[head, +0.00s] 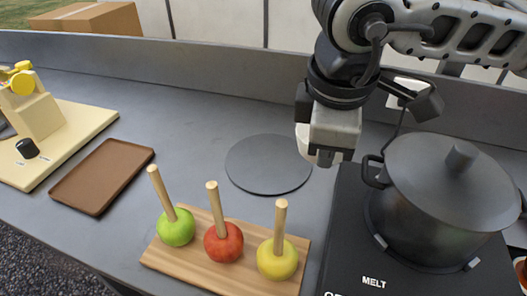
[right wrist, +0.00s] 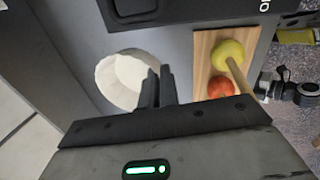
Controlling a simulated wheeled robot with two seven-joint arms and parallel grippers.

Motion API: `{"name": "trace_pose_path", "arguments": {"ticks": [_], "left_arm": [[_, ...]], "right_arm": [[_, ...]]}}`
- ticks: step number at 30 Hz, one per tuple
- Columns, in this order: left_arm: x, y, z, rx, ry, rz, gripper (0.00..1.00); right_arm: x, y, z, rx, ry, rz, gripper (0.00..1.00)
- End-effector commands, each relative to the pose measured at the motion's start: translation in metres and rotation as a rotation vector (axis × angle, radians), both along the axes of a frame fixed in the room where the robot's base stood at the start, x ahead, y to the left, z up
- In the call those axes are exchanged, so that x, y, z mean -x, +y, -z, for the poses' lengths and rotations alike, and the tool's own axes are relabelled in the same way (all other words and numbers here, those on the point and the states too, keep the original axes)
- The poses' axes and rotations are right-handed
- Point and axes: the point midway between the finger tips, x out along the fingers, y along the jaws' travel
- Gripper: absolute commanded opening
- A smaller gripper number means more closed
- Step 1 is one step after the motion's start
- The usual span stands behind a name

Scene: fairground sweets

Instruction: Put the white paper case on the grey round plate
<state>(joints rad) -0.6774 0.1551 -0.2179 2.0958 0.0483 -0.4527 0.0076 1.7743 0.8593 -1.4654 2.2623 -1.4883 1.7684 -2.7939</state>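The grey round plate (head: 268,164) lies flat on the counter, left of my right gripper. My right gripper (head: 328,160) points down just right of the plate. The white paper case (head: 303,141) shows partly behind it, at its left side. In the right wrist view the case (right wrist: 118,82) is a round, open white cup. My right fingers (right wrist: 158,88) are close together at its near rim and look shut on its wall. The finger tips are partly hidden, and I cannot tell how high the case is above the counter. My left gripper is out of view.
A dark pot (head: 450,190) stands on a black hob (head: 345,250) to the right. A wooden board (head: 205,262) with three apples on sticks is in front. A brown tray (head: 102,177) and a cream-coloured device (head: 38,118) are at left. Counter between tray and plate is clear.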

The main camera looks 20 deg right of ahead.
Motion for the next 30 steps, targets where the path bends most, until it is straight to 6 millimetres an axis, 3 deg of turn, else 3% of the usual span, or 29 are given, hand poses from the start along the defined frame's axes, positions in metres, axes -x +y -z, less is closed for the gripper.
{"name": "trace_pose_path", "arguments": {"ticks": [5, 14, 19, 30], "left_arm": [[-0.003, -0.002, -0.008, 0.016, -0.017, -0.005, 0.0], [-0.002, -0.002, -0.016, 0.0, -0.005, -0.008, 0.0], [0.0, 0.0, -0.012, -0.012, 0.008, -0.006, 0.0], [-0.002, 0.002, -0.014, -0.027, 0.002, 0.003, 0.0]], "right_arm": [[-0.013, 0.004, 0.017, -0.001, 0.004, 0.001, 0.0], [-0.081, 0.026, 0.047, 0.001, 0.004, 0.004, 0.0], [-0.109, 0.035, 0.08, 0.001, 0.004, 0.002, 0.0], [-0.134, 0.042, 0.117, 0.0, 0.004, 0.001, 0.0]]}}
